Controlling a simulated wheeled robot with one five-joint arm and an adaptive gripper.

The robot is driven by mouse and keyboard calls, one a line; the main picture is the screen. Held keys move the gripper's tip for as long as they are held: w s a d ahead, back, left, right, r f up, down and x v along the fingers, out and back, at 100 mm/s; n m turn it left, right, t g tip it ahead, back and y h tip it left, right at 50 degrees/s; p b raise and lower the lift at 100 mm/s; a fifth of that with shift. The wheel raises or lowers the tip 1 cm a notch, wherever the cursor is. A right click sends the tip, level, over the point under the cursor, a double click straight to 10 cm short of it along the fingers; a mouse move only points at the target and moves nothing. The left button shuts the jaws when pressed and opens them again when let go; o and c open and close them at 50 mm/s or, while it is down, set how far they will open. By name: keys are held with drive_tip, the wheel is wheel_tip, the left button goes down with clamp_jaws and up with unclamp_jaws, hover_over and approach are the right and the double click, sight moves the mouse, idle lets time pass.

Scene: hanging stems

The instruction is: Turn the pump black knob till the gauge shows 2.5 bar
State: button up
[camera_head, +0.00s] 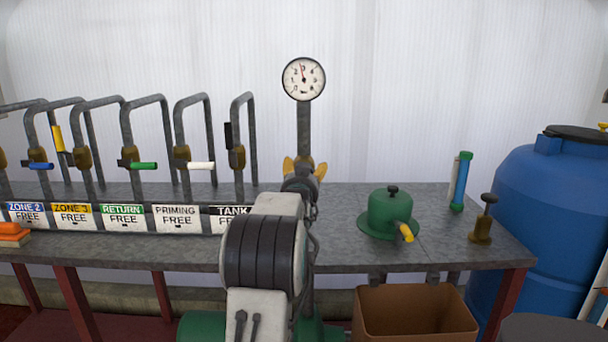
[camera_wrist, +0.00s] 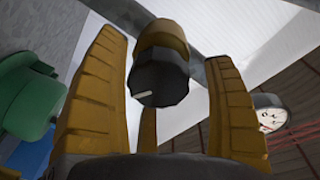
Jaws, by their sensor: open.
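The black knob (camera_wrist: 158,82) has a white mark on its face and sits on a brass body in the wrist view. My gripper (camera_wrist: 165,52) is open, with one yellow finger on each side of the knob; I see gaps on both sides. In the head view my gripper (camera_head: 305,167) is at the foot of the gauge post, and it and my arm hide the knob. The round white gauge (camera_head: 304,79) stands on top of the post. Its red needle points nearly straight up, slightly left; the exact reading is too small to tell. The gauge also shows in the wrist view (camera_wrist: 268,112).
A row of pipes with coloured valve handles and a label strip (camera_head: 120,217) stands on the left of the grey bench (camera_head: 345,205). To the right are a green pot-like device (camera_head: 390,213), a brass plunger (camera_head: 483,222), a brown bin (camera_head: 412,315) and a blue barrel (camera_head: 550,200).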

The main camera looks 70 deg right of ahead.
drive_tip(key=shift+r, duration=0.1)
drive_tip(key=c, duration=1.2)
